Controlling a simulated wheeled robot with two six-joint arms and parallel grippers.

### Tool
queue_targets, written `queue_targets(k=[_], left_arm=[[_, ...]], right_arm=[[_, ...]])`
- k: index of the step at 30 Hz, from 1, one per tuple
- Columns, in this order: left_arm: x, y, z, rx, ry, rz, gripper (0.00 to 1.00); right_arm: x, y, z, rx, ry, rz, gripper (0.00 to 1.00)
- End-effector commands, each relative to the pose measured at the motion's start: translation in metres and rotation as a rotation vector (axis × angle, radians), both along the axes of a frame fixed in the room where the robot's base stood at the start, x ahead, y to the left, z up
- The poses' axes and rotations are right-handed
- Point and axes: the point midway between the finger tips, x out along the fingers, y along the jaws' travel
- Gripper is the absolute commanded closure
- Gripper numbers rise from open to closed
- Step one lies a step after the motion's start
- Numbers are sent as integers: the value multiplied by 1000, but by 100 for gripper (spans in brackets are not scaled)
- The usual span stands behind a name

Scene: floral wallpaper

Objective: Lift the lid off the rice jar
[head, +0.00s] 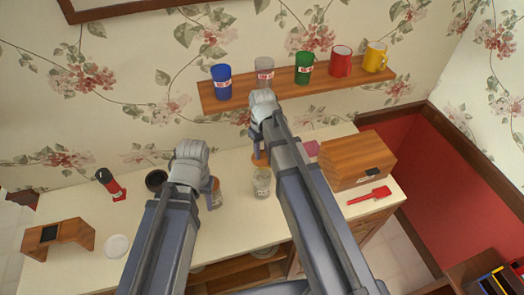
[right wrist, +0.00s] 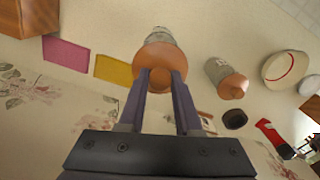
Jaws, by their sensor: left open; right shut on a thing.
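A clear glass jar with pale contents (head: 262,185) stands on the counter; I take it as the rice jar, though its label is not readable. My right gripper (right wrist: 162,75) is shut on the knob of its round orange-brown lid (right wrist: 150,55). In the head view the lid (head: 259,161) appears just above the jar's rim, partly hidden by my arm. The jar body (right wrist: 160,35) shows beyond the lid in the right wrist view. My left gripper (head: 212,187) is open beside a second lidded jar (head: 216,201), which also shows in the right wrist view (right wrist: 222,75).
A shelf (head: 215,103) with several coloured mugs hangs above the counter. A wooden bread box (head: 357,160) and red spatula (head: 368,196) are at right.

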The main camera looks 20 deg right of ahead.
Motion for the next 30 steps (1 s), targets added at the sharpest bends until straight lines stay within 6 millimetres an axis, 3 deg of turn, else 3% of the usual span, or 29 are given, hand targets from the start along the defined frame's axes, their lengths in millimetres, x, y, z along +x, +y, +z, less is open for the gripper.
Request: queue_targets(k=[30], left_arm=[[0, 0, 25, 0, 0, 0, 50]], right_arm=[[0, 0, 25, 0, 0, 0, 100]])
